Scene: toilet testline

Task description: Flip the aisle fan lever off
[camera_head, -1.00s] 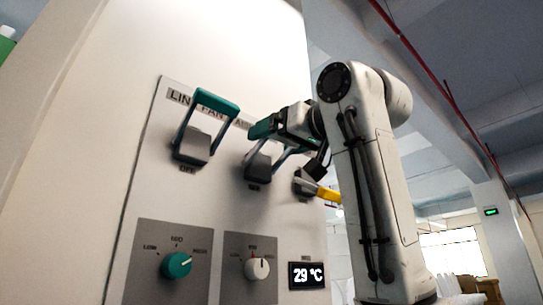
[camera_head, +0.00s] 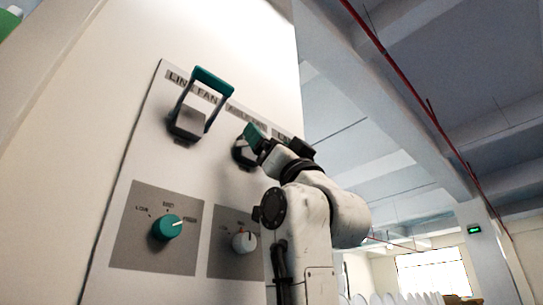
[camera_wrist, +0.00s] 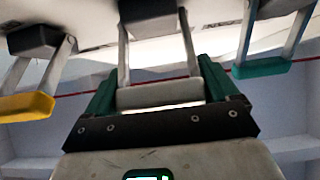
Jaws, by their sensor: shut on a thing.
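The aisle fan lever is the middle one of three in a row on the wall panel. Its dark base (camera_head: 243,152) shows in the head view, with its handle mostly hidden by my gripper (camera_head: 257,140). In the wrist view its pale grey crossbar (camera_wrist: 160,96) lies between the green fingers of my gripper (camera_wrist: 160,82), with two side arms running up to the base (camera_wrist: 147,10). My gripper is shut on this handle. The lever's exact angle is hard to tell.
The line fan lever (camera_head: 188,122), with a teal handle pointing up, stands left of it. A yellow-handled lever (camera_wrist: 25,107) is on the other side in the wrist view. Below are a teal knob (camera_head: 166,227) and a white knob (camera_head: 244,242).

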